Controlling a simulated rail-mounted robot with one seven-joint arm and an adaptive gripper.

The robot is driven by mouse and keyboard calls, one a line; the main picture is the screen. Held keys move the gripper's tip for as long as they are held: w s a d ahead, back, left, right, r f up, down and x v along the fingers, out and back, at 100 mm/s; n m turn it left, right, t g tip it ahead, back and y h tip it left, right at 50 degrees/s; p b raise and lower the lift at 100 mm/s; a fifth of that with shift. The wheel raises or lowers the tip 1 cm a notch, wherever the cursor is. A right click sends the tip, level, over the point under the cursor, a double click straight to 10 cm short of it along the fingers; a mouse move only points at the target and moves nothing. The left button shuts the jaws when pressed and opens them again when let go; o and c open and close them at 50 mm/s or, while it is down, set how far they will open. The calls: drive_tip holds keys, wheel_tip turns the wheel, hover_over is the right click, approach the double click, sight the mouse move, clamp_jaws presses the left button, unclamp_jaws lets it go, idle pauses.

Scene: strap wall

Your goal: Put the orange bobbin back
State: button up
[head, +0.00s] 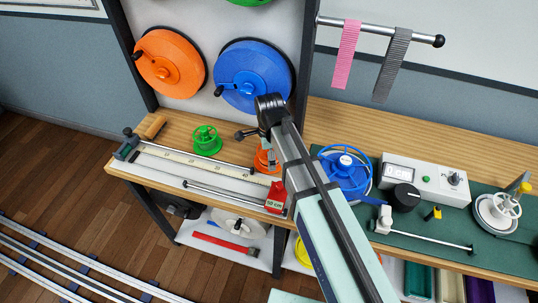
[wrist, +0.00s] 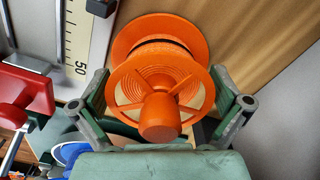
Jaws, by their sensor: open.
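The orange bobbin (wrist: 162,75) stands on the wooden bench, with its spoked flange and round knob facing the wrist camera. In the head view the orange bobbin (head: 262,160) is mostly hidden behind my arm and gripper. My gripper (head: 270,150) is low over the bench at the bobbin. In the wrist view my open gripper (wrist: 161,82) has one finger on each side of the bobbin's near flange; gaps seem to show between fingers and flange. Whether either finger touches it is unclear. A large orange reel (head: 168,66) hangs on the upright panel.
A blue reel (head: 262,72) hangs beside the orange one. A green bobbin (head: 206,140) stands left of my gripper. A measuring rail (head: 190,166) with a red block (head: 276,197) lies close in front. A blue spoked reel (head: 346,172) stands to the right.

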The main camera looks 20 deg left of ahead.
wheel_tip(320, 180, up, 12)
drive_tip(key=shift+r+b, duration=0.15)
drive_tip(key=shift+b, duration=0.95)
